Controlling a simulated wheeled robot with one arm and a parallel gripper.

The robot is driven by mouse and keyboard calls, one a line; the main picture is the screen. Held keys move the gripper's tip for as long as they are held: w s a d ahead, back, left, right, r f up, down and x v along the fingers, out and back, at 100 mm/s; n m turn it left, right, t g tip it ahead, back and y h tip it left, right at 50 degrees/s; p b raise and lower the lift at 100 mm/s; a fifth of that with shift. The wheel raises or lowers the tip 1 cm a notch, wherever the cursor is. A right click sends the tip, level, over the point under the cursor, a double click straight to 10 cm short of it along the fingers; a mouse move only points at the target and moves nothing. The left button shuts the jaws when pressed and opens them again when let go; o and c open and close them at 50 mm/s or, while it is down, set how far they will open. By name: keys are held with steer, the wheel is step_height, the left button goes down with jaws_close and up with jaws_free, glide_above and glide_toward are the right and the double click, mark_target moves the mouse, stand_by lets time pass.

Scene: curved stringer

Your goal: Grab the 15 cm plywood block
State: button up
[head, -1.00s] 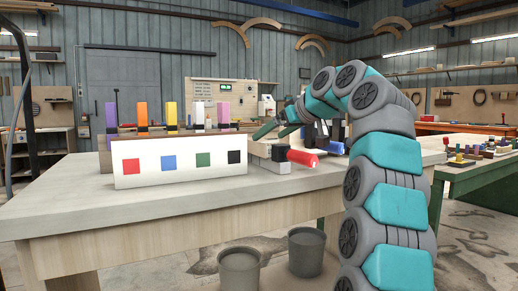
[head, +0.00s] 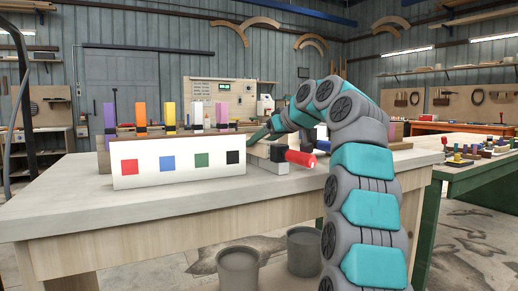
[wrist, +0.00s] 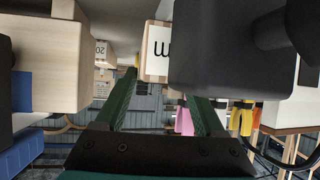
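My gripper shows in the wrist view (wrist: 162,88) with its two green fingers apart and nothing clearly held between them. A pale wooden block (wrist: 157,50) with part of a label, a letter like an "m", is beyond the fingertips near the top. A dark block covers the rest of its label, so I cannot tell whether it is the 15 cm block. Another pale block (wrist: 102,48) marked "20" stands left of the left finger. In the head view my gripper (head: 262,133) is low over the bench behind the white board, mostly hidden by the board and arm.
The white board (head: 180,185) with coloured squares stands on the workbench (head: 60,205). Upright coloured blocks stand behind it, including an orange one (head: 140,113). A red cylinder (head: 300,158) lies right of the board. In the wrist view, a large dark block (wrist: 230,60) crowds the right finger.

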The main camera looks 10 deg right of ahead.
steer(key=c, duration=0.9)
jaws_close()
steer(key=shift+r, duration=0.1)
